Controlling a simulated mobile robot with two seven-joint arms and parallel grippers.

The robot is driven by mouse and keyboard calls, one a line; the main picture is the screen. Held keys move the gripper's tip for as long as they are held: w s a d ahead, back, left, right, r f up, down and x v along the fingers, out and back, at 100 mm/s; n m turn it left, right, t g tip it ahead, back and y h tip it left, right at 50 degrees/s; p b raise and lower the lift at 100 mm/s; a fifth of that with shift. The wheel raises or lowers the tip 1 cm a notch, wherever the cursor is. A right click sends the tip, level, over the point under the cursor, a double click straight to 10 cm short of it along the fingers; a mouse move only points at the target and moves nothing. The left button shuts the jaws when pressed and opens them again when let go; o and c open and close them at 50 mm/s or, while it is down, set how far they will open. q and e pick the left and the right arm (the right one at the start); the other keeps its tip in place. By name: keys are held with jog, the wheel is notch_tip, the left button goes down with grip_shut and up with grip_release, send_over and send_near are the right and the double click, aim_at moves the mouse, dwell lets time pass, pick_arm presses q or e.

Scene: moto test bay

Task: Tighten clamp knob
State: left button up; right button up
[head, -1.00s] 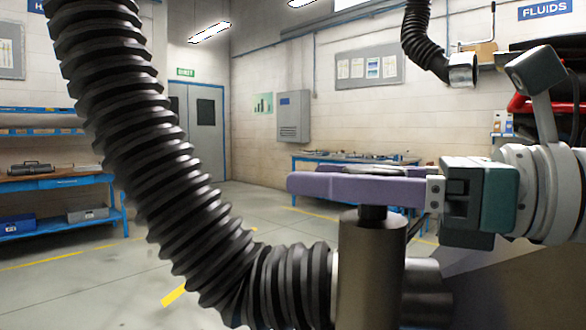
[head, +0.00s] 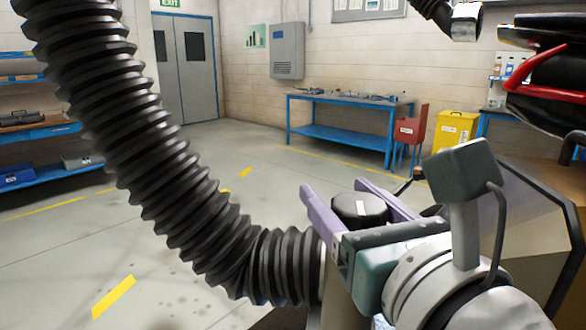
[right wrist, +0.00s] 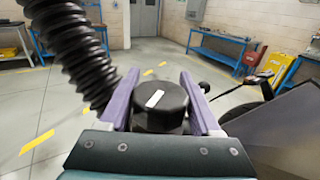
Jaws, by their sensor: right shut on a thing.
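The clamp knob (head: 358,207) is black and round with a white mark on top. It sits on the metal fitting (head: 337,290) at the lower end of the black ribbed hose. My right gripper (head: 333,186) comes in from the right and is shut on the knob, with one purple finger on each side. In the right wrist view the knob (right wrist: 160,104) lies between the two fingers (right wrist: 158,75), and its white mark runs slanted. The underside of the knob is mostly hidden. My left gripper is not in view.
The thick ribbed hose (head: 150,150) hangs across the left, close to my right gripper's fingertips. A red and black motorcycle part (head: 550,85) is at the right. A blue workbench (head: 340,132), a red bin (head: 410,130) and a yellow bin (head: 455,130) stand behind. The floor between is clear.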

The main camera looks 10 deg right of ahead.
jog(key=m+h, duration=0.2)
jog(key=h, duration=0.1)
jog(key=shift+d+r+p, duration=0.1)
jog(key=shift+d+p, duration=0.05)
jog(key=shift+p, duration=0.2)
jog(key=m+h, duration=0.1)
jog(key=h, duration=0.1)
jog(key=m+h, duration=0.1)
jog(key=h, duration=0.1)
jog(key=shift+s+d+m+g, duration=0.1)
jog(key=shift+d+m+g, duration=0.25)
jog(key=shift+m+g, duration=0.05)
jog(key=m+h, duration=0.1)
jog(key=h, duration=0.1)
jog(key=m+g+h, duration=0.1)
jog(key=shift+s+d+g+h, duration=0.1)
jog(key=shift+d+g+h, duration=0.2)
jog(key=shift+h, duration=0.1)
jog(key=shift+s+d+m+g+h+b, duration=0.1)
jog(key=shift+d+m+g+h+b, duration=0.1)
jog(key=shift+m+g+h, duration=0.5)
jog(key=shift+s+d+m+g+h+b, duration=0.1)
jog(key=shift+d+m+g+h+b, duration=0.1)
jog(key=shift+m+g+h, duration=0.5)
jog(key=shift+h, duration=0.4)
jog(key=o, duration=1.4)
jog(key=shift+c, duration=0.2)
